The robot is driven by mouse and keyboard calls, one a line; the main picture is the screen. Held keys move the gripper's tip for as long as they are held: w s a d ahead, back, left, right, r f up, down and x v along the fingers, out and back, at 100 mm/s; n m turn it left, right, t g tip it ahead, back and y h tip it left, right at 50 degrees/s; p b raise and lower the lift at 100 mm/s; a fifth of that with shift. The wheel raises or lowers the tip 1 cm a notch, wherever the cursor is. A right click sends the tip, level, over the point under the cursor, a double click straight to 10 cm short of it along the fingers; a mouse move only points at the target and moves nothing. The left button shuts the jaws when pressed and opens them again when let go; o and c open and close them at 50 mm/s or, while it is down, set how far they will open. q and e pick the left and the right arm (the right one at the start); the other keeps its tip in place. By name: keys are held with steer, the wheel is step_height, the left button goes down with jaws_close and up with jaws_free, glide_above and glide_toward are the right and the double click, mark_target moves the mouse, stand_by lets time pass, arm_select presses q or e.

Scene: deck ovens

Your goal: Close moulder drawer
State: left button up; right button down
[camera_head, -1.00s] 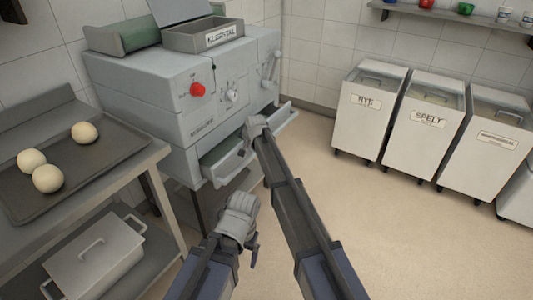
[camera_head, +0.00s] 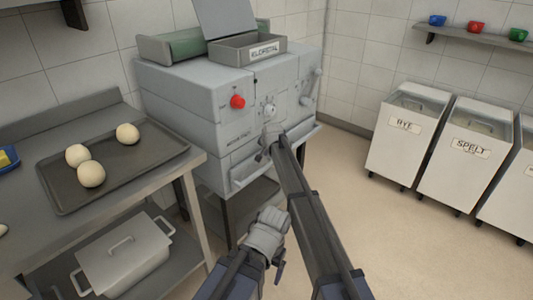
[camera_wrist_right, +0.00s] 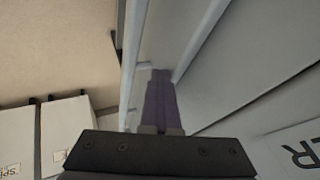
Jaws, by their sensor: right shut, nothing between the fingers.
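The grey moulder (camera_head: 195,120) stands against the wall, with a red knob (camera_head: 237,102) and a dial on its front. Its drawer (camera_head: 247,176) is low on that front and looks nearly flush; its inside no longer shows. My right gripper (camera_head: 267,152) is shut and empty at the drawer's front, partly hidden by my own arm. In the right wrist view its purple fingers (camera_wrist_right: 160,98) lie together beside pale edges; I cannot tell if they touch. My left gripper (camera_head: 278,262) hangs low in front of the moulder, apart from it; its jaws are unclear.
A steel table (camera_head: 180,172) at the left bears a tray (camera_head: 130,171) with dough balls (camera_head: 92,174). A lidded metal box (camera_head: 125,258) sits on its lower shelf. Labelled bins (camera_head: 407,142) stand at the right. Floor between is clear.

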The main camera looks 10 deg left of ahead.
steer(key=shift+w+a, duration=0.15)
steer(key=shift+a, duration=0.05)
steer(key=s+d+r+p, duration=0.5)
steer(key=s+r+p, duration=0.3)
steer(key=shift+s+d, duration=0.15)
steer(key=shift+d, duration=0.15)
